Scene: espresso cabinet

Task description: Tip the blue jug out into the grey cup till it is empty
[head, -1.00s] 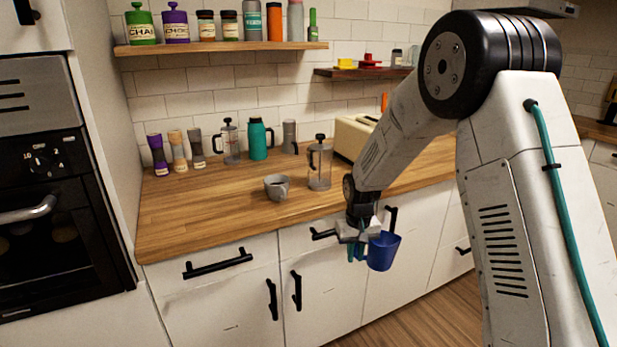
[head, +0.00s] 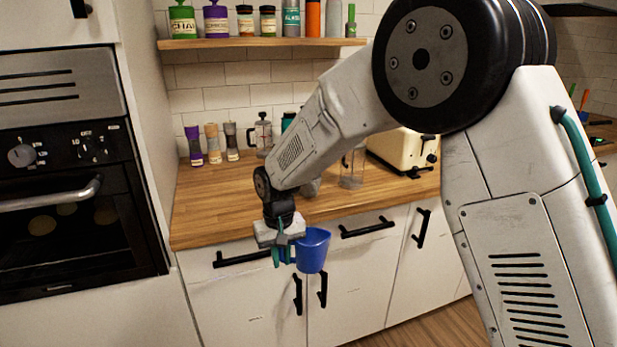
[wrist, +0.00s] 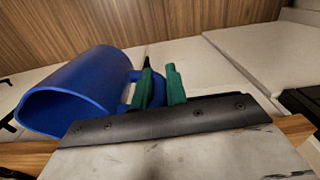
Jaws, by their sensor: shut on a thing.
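The blue jug (head: 312,250) hangs in front of the cabinet doors, below the counter's front edge. It looks roughly upright in the head view. My gripper (head: 283,256) is shut on its handle, with the jug to the right of the fingers. In the wrist view the blue jug (wrist: 78,92) is at the left, and the green fingers of my gripper (wrist: 160,88) close on its handle. What is inside the jug cannot be seen. The grey cup (head: 311,187) on the counter is mostly hidden behind my arm; only a small part shows.
A glass press (head: 352,168) and a cream toaster (head: 402,150) stand on the wooden counter (head: 215,205) to the right. Several spice mills (head: 213,143) stand at the back left. An oven (head: 65,170) is at the far left. The counter's left front is clear.

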